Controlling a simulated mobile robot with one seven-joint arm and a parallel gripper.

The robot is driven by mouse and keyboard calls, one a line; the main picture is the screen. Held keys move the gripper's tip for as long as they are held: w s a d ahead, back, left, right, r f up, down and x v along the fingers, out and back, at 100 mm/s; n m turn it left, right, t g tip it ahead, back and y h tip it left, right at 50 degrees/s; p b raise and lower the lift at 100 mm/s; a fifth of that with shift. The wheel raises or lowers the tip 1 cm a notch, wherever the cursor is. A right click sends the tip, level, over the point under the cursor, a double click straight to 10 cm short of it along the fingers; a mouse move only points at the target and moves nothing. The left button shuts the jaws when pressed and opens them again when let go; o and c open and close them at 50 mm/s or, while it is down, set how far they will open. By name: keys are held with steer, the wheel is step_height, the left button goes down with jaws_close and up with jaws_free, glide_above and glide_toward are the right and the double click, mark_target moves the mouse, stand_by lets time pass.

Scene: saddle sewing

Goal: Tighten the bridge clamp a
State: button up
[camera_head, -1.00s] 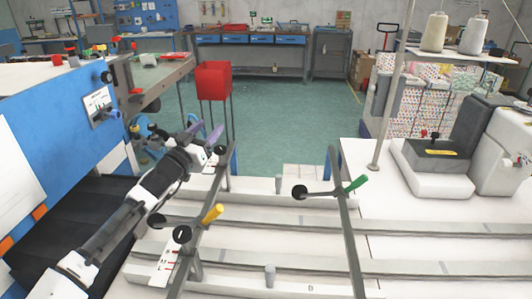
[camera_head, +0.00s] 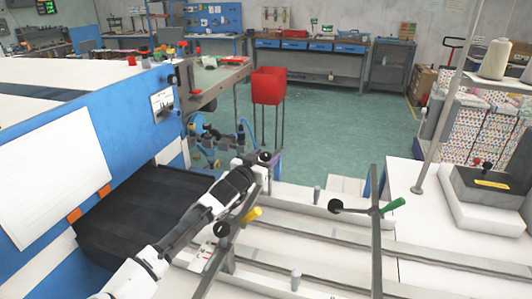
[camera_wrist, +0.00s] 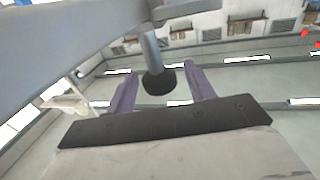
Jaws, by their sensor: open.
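Two bridge bars with clamps lie over the white table in the head view. One clamp has a yellow handle (camera_head: 252,214) and a black knob (camera_head: 222,229); the other has a green handle (camera_head: 392,206) and a black knob (camera_head: 336,204). I cannot tell which is clamp a. My gripper is at the far end of my arm, beside the yellow-handled clamp's bar; its fingers do not show there. In the wrist view my gripper (camera_wrist: 161,70) is open, with purple fingers apart. A black knob (camera_wrist: 158,83) on a grey rod appears between them; contact is unclear.
The blue machine (camera_head: 125,130) with a dark slatted bed (camera_head: 150,215) is at left. A red bin (camera_head: 269,85) stands beyond the table. Grey rails (camera_head: 330,255) cross the table.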

steer(key=shift+w+d, duration=0.15)
steer(key=shift+w, duration=0.1)
steer(key=c, duration=0.9)
steer(key=shift+m+g+h, duration=0.7)
steer(key=shift+m+h, duration=0.2)
steer(key=shift+h, duration=0.1)
steer(key=shift+m+g+h, duration=0.8)
steer(key=shift+g+h, duration=0.2)
steer(key=shift+h, duration=0.1)
steer(key=shift+m+g+h, duration=1.1)
steer(key=shift+m+g, duration=0.1)
steer(key=shift+g, duration=0.3)
